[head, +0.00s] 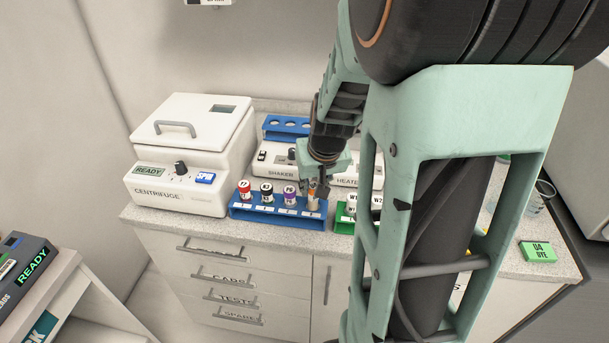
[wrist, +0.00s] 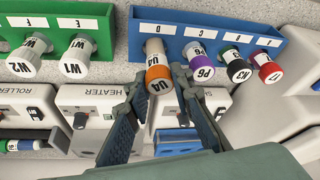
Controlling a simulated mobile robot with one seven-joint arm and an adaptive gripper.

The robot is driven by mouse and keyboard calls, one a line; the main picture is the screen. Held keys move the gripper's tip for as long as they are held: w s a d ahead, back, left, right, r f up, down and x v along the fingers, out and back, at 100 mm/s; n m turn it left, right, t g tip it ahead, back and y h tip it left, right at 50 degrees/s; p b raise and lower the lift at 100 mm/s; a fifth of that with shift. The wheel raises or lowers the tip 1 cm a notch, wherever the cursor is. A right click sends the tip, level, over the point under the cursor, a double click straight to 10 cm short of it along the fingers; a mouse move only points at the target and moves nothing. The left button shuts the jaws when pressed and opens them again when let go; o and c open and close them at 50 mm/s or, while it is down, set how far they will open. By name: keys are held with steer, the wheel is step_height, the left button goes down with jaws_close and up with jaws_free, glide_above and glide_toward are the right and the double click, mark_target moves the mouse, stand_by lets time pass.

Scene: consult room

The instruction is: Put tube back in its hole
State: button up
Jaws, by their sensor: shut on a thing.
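My gripper (wrist: 158,80) is shut on the tube marked U4 (wrist: 158,74), which has an orange cap and a pale body. In the head view this tube (head: 313,203) is at the right end of the blue rack (head: 265,213), partly hidden by my gripper. In the wrist view the blue rack (wrist: 230,18) holds the other tubes in a row beside it. The held tube lines up with the rack's end place. Its lower end is hidden, so I cannot tell how deep it sits.
Purple P6 (wrist: 202,66), black K3 (wrist: 236,66) and red (wrist: 267,68) tubes stand close beside it. A green rack (wrist: 92,22) with white W1 (wrist: 75,60) and W2 (wrist: 24,60) tubes is on the other side. The centrifuge (head: 185,160), shaker (head: 278,160) and heater (head: 347,180) stand nearby.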

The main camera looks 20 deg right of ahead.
steer(key=shift+f+b, duration=0.85)
steer(key=shift+f, duration=0.1)
steer(key=o, duration=1.1)
step_height(320, 180, up, 10)
steer(key=shift+r, duration=0.1)
